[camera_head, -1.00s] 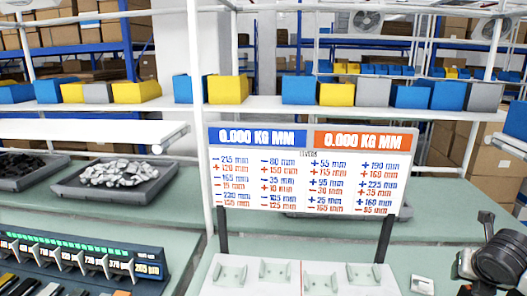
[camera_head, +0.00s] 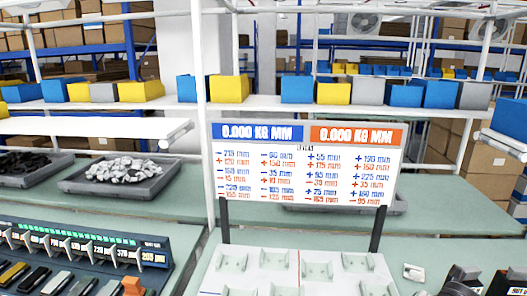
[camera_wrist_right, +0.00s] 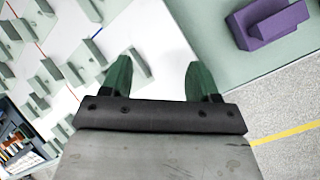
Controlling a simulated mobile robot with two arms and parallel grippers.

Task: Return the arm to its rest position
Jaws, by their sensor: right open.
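My right arm shows at the bottom right edge of the head view, cut off by the frame, with its fingertips not clear there. In the right wrist view my right gripper (camera_wrist_right: 157,80) is open, its two green fingers wide apart with nothing between them. It is above the edge of a white board with small cradles (camera_wrist_right: 95,50). In the head view this white board (camera_head: 250,282) lies on the bench, and the cradles I see there look empty. My left gripper is not in view.
A sign panel (camera_head: 307,164) on two dark posts stands behind the white board. A row of labelled slots (camera_head: 90,246) is at the lower left, with grey trays (camera_head: 120,176) behind. A purple block (camera_wrist_right: 270,22) lies on the green surface, apart from my right gripper.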

